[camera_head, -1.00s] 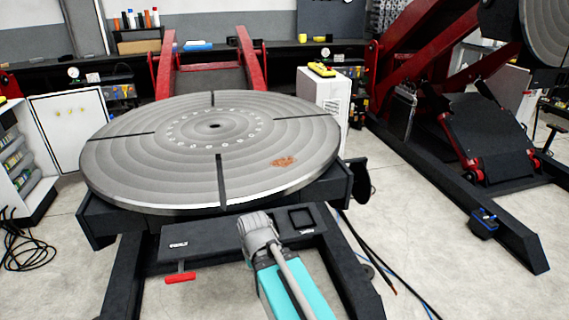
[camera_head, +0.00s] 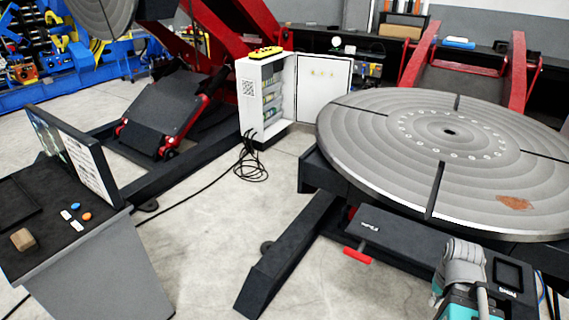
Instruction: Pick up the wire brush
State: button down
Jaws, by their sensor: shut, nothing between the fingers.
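I cannot make out a wire brush for certain. A small brown block (camera_head: 22,239) lies on the dark top of a grey cart (camera_head: 95,265) at the lower left; it is too small to tell what it is. My gripper is not in view. Only a grey and teal part of my arm shows at the lower right, in front of the positioner's round plate (camera_head: 375,140).
A rusty patch (camera_head: 515,203) marks the plate. Small white, orange and blue pieces (camera_head: 86,216) and an upright panel (camera_head: 85,160) are on the cart. A black cable (camera_head: 250,170) lies by the open cabinet (camera_head: 262,100). Bare floor (camera_head: 215,225) separates cart and positioner.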

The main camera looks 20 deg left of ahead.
aim_at(23, 239)
jog(key=u, duration=2.4)
jog(key=i, duration=0.2)
jog(key=u, duration=0.45)
